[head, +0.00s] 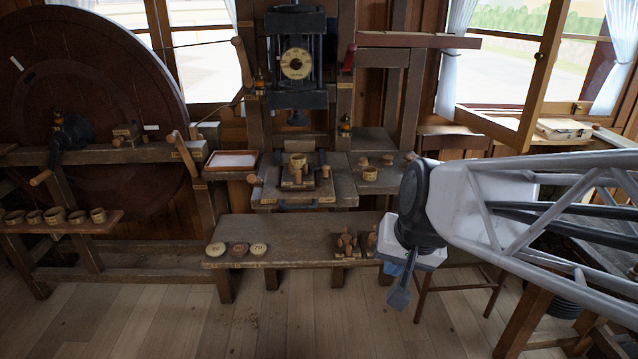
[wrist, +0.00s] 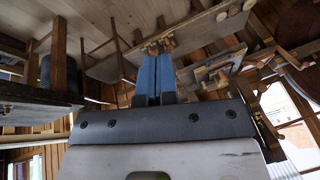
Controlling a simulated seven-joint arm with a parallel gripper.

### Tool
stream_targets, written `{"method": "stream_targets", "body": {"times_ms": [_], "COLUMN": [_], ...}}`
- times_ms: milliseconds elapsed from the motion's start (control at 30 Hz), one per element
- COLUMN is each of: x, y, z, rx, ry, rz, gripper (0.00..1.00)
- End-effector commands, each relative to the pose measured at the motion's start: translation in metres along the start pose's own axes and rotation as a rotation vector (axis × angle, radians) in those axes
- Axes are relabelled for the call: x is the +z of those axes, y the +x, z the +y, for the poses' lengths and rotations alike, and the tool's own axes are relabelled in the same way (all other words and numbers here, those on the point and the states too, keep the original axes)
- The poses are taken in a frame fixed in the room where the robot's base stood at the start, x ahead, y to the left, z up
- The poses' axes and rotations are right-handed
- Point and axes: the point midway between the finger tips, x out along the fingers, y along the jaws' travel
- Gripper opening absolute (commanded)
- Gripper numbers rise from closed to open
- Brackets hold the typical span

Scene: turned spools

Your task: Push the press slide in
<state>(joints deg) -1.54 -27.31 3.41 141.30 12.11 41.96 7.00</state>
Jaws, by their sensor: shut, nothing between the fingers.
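The press (head: 297,98) stands at the back centre, dark, with a round dial on its upper part. Below it, the press slide (head: 297,194) is a wooden plate on the press bed, bearing a small pale cup and wooden pegs. It appears to sit at the front of the bed; how far in it is, I cannot tell. My gripper (head: 398,297) hangs fingers down, to the right of and below the slide, near the low bench's right end, apart from the slide. In the wrist view its blue fingers (wrist: 154,78) are together and empty.
The low bench (head: 290,235) holds several discs at left and wooden blocks (head: 346,243) at right, close to my gripper. A pale tray (head: 232,160) lies left of the press. Several small cups line the left shelf (head: 65,229). A stool (head: 465,285) stands behind my arm.

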Motion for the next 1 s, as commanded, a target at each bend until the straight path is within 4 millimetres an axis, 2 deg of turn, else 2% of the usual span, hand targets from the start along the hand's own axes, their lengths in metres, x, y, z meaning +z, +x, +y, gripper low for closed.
{"method": "stream_targets", "body": {"times_ms": [200,500,1000], "x": [-0.047,-0.108,-0.202], "y": [0.023,0.058,0.131], "z": [-0.029,-0.063,-0.1], "rx": [-0.084,-0.179,-0.277], "ry": [0.145,0.364,0.76], "rz": [0.055,0.128,0.25], "gripper": [0.0,0.0,0.0]}}
